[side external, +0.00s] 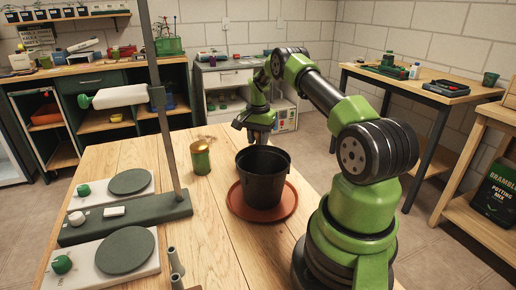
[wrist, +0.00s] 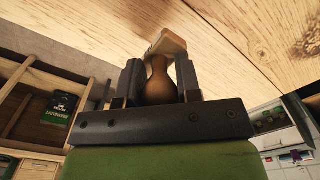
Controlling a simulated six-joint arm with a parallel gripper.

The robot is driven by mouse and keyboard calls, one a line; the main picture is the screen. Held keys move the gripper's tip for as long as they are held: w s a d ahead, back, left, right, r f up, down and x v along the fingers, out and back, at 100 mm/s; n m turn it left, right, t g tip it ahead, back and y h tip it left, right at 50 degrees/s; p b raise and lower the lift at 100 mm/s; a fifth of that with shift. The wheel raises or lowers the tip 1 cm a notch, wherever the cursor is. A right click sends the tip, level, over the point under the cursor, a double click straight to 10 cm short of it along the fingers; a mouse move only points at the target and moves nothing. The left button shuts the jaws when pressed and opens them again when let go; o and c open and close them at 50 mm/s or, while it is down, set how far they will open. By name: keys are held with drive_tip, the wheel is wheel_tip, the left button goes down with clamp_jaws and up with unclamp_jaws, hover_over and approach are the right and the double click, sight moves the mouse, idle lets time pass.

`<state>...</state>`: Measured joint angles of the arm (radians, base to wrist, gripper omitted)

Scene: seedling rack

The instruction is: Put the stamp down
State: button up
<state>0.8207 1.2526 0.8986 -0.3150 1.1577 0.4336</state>
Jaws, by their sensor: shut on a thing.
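My gripper (wrist: 158,64) is shut on the stamp (wrist: 159,88) in the wrist view. The stamp has a rounded brown wooden handle between the two dark fingers and a paler block (wrist: 168,43) beyond the fingertips. The block shows against the wooden table top (wrist: 250,40); I cannot tell whether it touches it. In the side view my gripper (side external: 255,128) points down at the table's far side, behind the black pot (side external: 263,180). The stamp is not visible there, and the pot hides the area just below the gripper.
The black pot stands on a terracotta saucer (side external: 287,207). A green and gold tin (side external: 201,158) stands left of the pot. A stand with a tall post (side external: 168,120) and two white devices with dark discs (side external: 125,252) fill the table's left. Bare wood lies around the tin.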

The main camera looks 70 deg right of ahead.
sight(258, 140)
drive_tip(key=shift+f, duration=1.55)
drive_tip(key=shift+f, duration=0.15)
drive_tip(key=o, duration=0.9)
